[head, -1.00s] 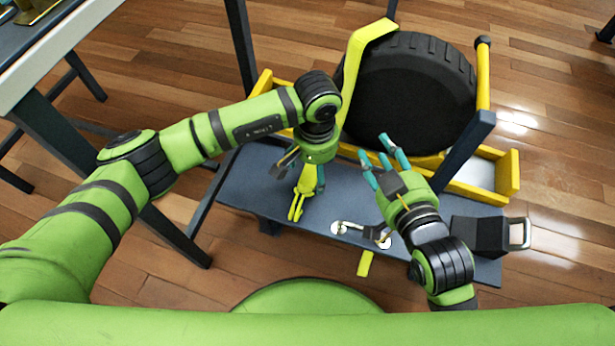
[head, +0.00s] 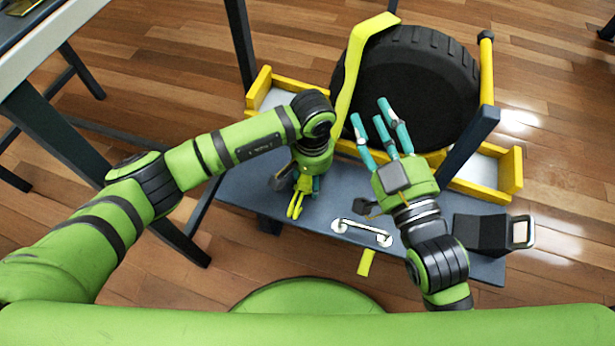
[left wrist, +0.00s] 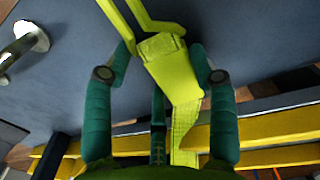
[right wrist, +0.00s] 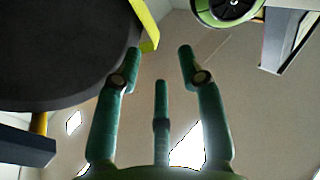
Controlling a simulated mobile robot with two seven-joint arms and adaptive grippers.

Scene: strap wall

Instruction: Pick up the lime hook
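The lime hook (head: 297,204) is a two-pronged hook on a webbing strap, lying on the dark blue-grey bench (head: 330,205). In the left wrist view the hook (left wrist: 165,52) lies between the fingers of my left gripper (left wrist: 163,65), with its prongs pointing away from the palm. The left fingers stand on either side of it and look open, with a gap at the left finger; contact at the right finger is unclear. In the head view my left gripper (head: 305,184) partly hides the hook. My right gripper (head: 384,122) is open and empty, fingers raised in front of the tyre.
A black tyre (head: 410,95) stands behind the bench with a yellow strap (head: 352,75) over its left side. Yellow rails (head: 487,75) frame it. A white metal handle (head: 362,232) and a black block with a grey loop (head: 482,234) are on the bench.

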